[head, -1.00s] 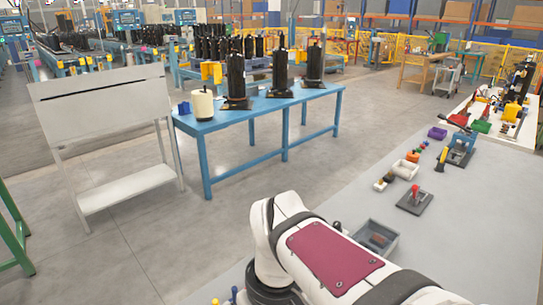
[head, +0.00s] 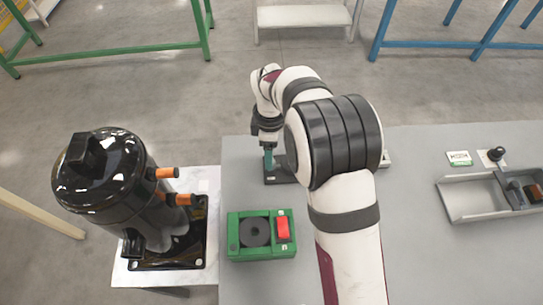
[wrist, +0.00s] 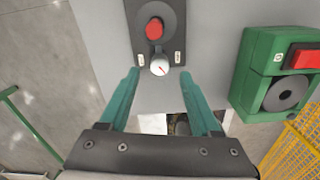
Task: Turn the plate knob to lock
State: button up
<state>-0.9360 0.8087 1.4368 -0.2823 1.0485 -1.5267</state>
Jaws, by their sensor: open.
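The dark plate (wrist: 170,12) with the knob shows at the top of the wrist view. Whether the fingertips are at the knob's height I cannot tell. In the head view my gripper (head: 268,160) points down over the plate (head: 276,177), and the knob is hidden there.
A green box (head: 233,235) with a black disc and a red switch sits close by on the grey table (head: 420,265). A grey tray (head: 470,200) lies at right. Bare table separates them.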

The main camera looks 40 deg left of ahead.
notch_tip(320, 180, down, 4)
jog(key=shift+f, duration=0.1)
grip_shut()
dwell(0.4)
